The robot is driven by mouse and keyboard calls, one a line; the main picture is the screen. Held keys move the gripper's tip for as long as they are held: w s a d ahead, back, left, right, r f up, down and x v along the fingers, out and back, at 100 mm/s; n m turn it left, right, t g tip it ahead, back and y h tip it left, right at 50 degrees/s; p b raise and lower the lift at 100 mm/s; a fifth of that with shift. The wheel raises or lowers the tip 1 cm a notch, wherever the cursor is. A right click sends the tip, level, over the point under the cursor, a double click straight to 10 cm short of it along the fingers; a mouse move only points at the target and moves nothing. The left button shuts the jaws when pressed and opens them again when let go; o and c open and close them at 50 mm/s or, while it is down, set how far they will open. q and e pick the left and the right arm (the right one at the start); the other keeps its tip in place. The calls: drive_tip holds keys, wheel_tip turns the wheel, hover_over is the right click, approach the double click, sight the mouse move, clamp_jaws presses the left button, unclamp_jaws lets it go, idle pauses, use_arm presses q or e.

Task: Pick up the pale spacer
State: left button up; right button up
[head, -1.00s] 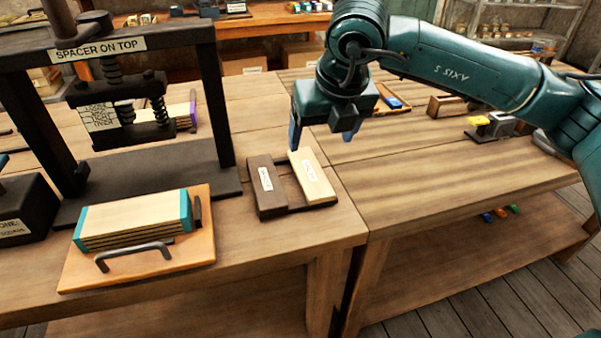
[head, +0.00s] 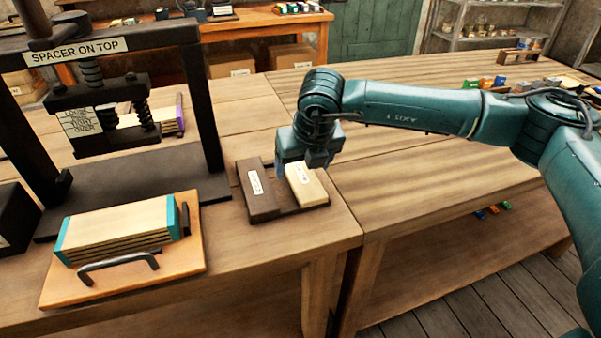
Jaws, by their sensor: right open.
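The pale spacer (head: 308,192) is a cream block with a white label, lying in a dark holder at the table's front edge. A dark brown block (head: 258,190) with its own label lies beside it on the left. My right gripper (head: 303,168) is open, pointing down over the far end of the pale spacer. One bluish finger shows at the spacer's left, near the gap between the two blocks. The gripper hides the spacer's far end, and I cannot tell whether the fingers touch it. My left gripper is not in view.
A black press (head: 110,100) labelled "SPACER ON TOP" stands at the left. In front of it, an orange board (head: 190,258) with a handle carries a teal-ended stack (head: 115,232). The tabletop (head: 430,185) right of the spacer is clear.

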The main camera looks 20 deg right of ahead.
sight(300, 175)
drive_tip(key=shift+x, duration=1.1)
drive_tip(key=c, duration=1.1)
